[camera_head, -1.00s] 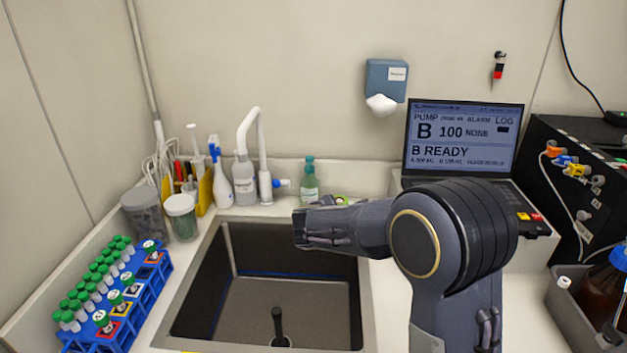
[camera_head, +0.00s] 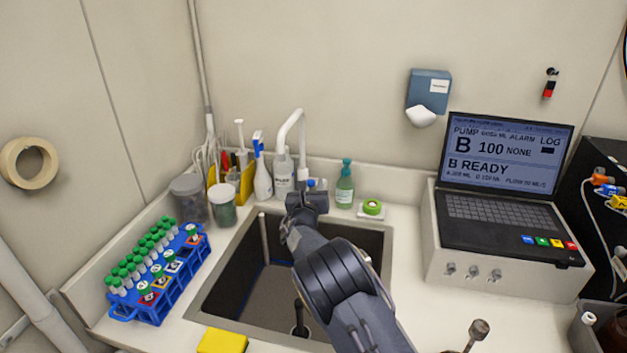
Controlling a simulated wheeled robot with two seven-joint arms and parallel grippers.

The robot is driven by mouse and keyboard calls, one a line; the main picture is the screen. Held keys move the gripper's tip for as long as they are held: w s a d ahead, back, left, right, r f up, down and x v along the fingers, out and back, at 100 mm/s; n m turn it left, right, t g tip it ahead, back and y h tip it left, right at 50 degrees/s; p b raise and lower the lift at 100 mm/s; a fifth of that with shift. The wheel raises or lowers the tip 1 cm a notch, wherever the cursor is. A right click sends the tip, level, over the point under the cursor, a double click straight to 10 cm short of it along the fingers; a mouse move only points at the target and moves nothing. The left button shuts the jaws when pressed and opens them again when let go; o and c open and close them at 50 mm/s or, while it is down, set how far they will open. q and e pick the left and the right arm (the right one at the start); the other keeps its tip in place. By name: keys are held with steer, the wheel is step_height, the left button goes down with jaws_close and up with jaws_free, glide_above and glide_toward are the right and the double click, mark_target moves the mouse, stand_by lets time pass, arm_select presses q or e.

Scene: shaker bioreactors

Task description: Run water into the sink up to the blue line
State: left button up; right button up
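The sink (camera_head: 240,262) is a dark basin set in the counter, and I see no water in it. My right gripper (camera_head: 306,200) is at the tap's base, just in front of the handle. Its fingers are too small and covered to tell whether they are open or touching the handle. A black upright piece (camera_head: 299,318) stands in the basin. My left gripper is out of view.
A green soap bottle (camera_head: 345,186) and a green round item (camera_head: 372,207) stand right of the tap. Squeeze bottles (camera_head: 263,177) stand left of it. A blue tube rack (camera_head: 160,290) is at left, a yellow sponge (camera_head: 222,341) in front, a laptop-like console (camera_head: 500,215) at right.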

steer(key=shift+x, duration=0.8)
steer(key=shift+s, duration=0.1)
jaws_close()
step_height(320, 180, down, 8)
steer(key=s+t+b, duration=0.2)
steer(key=t+b, duration=0.3)
steer(key=b, duration=1.6)
steer(key=shift+s+a+n+t+h+b, duration=0.2)
steer(key=shift+a+n+t+h+b, duration=0.1)
steer(key=shift+a+n+h+b, duration=0.1)
steer(key=shift+r, duration=0.15)
jaws_free()
